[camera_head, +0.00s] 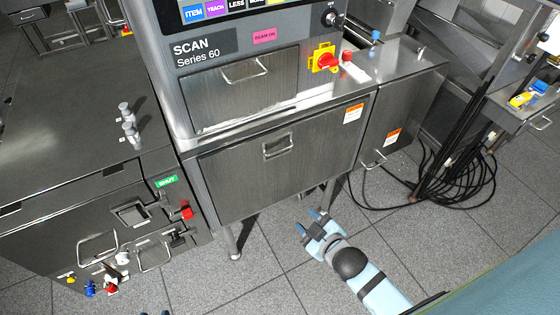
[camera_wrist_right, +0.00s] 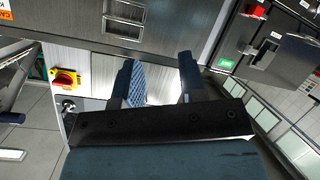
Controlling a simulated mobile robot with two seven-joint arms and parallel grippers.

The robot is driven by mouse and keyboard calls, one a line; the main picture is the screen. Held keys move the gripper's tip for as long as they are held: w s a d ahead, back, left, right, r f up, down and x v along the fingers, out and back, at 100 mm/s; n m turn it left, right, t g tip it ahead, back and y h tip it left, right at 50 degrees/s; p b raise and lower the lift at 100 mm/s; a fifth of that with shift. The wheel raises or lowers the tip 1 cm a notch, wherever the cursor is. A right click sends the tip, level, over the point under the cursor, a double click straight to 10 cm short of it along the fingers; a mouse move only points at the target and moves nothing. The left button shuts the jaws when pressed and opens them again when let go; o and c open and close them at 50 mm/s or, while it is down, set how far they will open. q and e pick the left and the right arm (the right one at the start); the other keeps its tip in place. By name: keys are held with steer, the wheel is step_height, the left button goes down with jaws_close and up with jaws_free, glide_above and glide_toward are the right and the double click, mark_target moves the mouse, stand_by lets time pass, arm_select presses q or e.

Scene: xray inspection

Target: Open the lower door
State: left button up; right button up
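The lower door (camera_head: 235,180) is the flat steel panel under the scan machine's shelf. It looks shut. Its recessed handle (camera_head: 278,145) sits near the top middle. The handle also shows at the top of the upside-down right wrist view (camera_wrist_right: 125,18). My right gripper (camera_head: 307,220) is open and empty, apart from the door, below and right of the handle in the head view. Its two fingers (camera_wrist_right: 160,75) stand apart in the wrist view. Two small tips of my left gripper (camera_head: 155,313) show apart at the bottom edge; the rest is out of frame.
A steel drawer front (camera_head: 242,88) and a red-and-yellow switch (camera_head: 325,60) are above the door. A left cabinet (camera_head: 130,215) carries a green SHUT label, handles and knobs. A side cabinet (camera_head: 400,115) stands right, with black cables (camera_head: 455,185) on the floor. Floor before the door is clear.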

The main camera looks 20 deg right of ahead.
steer(key=w+d+f+n+t+h+b, duration=0.1)
steer(key=w+d+f+n+t+b, duration=0.25)
steer(key=w+n+b, duration=0.4)
steer(key=n+t+b, duration=0.3)
steer(key=n+b, duration=0.1)
steer(key=b, duration=0.3)
glide_toward(278, 146)
steer(key=w+a+r, duration=0.2)
steer(key=w+r, duration=0.3)
steer(key=r, duration=0.1)
steer(key=shift+w+r+y, duration=0.1)
steer(key=shift+w+y, duration=0.3)
steer(key=shift+w, duration=0.25)
jaws_close()
